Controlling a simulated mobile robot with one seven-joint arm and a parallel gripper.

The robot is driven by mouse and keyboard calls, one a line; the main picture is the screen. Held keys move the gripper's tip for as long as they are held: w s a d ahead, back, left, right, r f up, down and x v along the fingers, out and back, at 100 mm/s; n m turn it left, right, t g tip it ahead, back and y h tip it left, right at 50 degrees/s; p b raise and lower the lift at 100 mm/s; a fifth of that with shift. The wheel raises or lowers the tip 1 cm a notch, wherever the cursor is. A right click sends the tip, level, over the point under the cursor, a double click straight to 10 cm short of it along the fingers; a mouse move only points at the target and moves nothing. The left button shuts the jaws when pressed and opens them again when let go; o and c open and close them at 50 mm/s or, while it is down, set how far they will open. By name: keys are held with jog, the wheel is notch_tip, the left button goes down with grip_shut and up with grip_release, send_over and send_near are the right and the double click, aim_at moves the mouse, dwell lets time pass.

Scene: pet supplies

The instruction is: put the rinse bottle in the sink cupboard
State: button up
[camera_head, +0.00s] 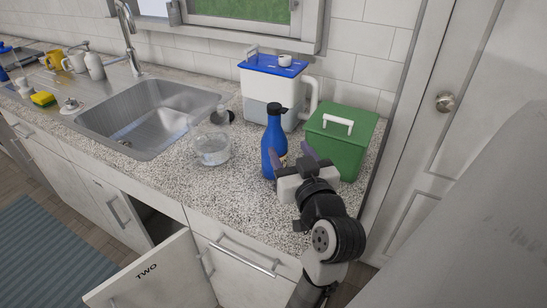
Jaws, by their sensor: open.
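A blue bottle with a black cap (271,140), which looks like the rinse bottle, stands upright on the speckled counter between the sink and a green box. My gripper (291,157) is open at the bottle's lower right side. Its purple-tipped fingers are close to the bottle, and one overlaps its lower body in the picture. I cannot tell whether they touch. Below the counter, a cupboard door marked TWO (160,275) stands open. The dark cupboard opening (150,222) shows under the sink; its inside is mostly hidden.
A green lidded box (342,140) and a white container with a blue lid (270,85) stand close behind and right of the bottle. A clear bowl (212,148) sits left of it, beside the steel sink (150,115). The front counter is clear.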

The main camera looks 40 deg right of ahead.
aim_at(276, 127)
jog(key=p+x, duration=0.1)
jog(key=x, duration=0.3)
jog(key=shift+w+d+r, duration=0.1)
jog(key=shift+w+r, duration=0.05)
jog(key=shift+w, duration=0.25)
jog(key=x, duration=0.1)
jog(key=p+x, duration=0.1)
jog(key=x, duration=0.1)
jog(key=r+p+x, duration=0.1)
jog(key=x, duration=0.1)
jog(key=shift+w+f, duration=0.15)
jog(key=shift+w, duration=0.1)
grip_shut()
